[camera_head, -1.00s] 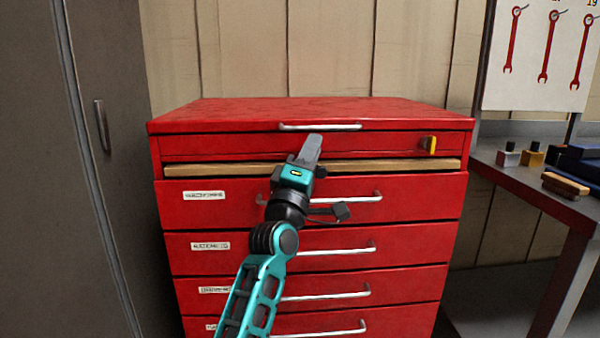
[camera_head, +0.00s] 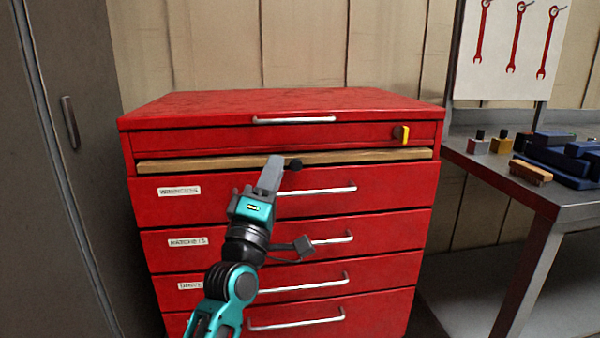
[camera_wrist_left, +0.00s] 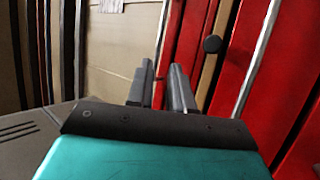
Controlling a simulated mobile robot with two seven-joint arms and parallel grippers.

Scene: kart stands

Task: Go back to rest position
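My left gripper (camera_head: 270,172) is in front of the red tool cabinet (camera_head: 270,102), its fingers pointing up toward the wooden pull-out board (camera_head: 370,157). In the left wrist view the two grey fingers (camera_wrist_left: 160,85) stand a little apart with nothing between them. A dark round knob (camera_head: 293,165) sits at the board's front edge, just right of the fingertips; it also shows in the left wrist view (camera_wrist_left: 212,44). My right gripper is not in view.
Several closed drawers with silver handles (camera_head: 318,190) lie below the board. A yellow key-like piece (camera_head: 404,135) is on the top drawer front. A grey locker (camera_head: 60,200) stands left. A workbench (camera_head: 500,172) with small blocks stands right.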

